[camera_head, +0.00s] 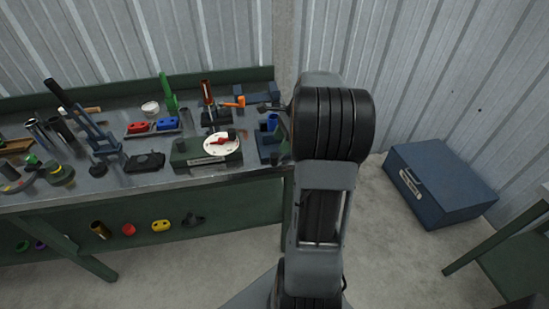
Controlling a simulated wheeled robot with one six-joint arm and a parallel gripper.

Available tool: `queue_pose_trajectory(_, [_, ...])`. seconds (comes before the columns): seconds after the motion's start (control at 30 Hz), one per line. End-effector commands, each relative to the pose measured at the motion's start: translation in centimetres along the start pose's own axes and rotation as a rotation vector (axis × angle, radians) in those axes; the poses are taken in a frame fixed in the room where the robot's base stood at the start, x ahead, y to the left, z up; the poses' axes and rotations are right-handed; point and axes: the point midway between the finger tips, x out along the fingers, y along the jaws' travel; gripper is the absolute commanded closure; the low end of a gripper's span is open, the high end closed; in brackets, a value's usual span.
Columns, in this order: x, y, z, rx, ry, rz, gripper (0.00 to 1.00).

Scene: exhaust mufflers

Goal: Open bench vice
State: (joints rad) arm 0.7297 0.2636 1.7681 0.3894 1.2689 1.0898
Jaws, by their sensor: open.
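A blue vice-like fixture (267,145) stands at the right end of the workbench, close to the bench edge. My arm hides its right side, and I cannot tell how far apart its jaws are. The dark end of my gripper (268,107) shows just left of my arm, above the right end of the bench. It is open, with nothing seen between its fingers. It appears above and behind the blue fixture in the picture; I cannot tell whether they touch.
The green-framed workbench (130,189) holds a box with a white dial (222,145), red (138,127) and blue (167,124) parts, an orange-handled tool (233,102) and a tall dark press (88,125). A blue chest (440,180) stands on the floor at right.

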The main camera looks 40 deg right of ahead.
Motion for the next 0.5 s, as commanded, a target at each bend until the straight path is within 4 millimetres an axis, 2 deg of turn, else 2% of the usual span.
queue_pose_trajectory(0.03, [1.1,0.1,0.0,0.0,-0.001,0.004,0.43])
queue_pose_trajectory(0.2, [4.0,0.1,0.0,-0.001,0.0,0.004,0.43])
queue_pose_trajectory(0.5, [6.9,0.0,0.0,-0.002,0.001,0.001,0.43])
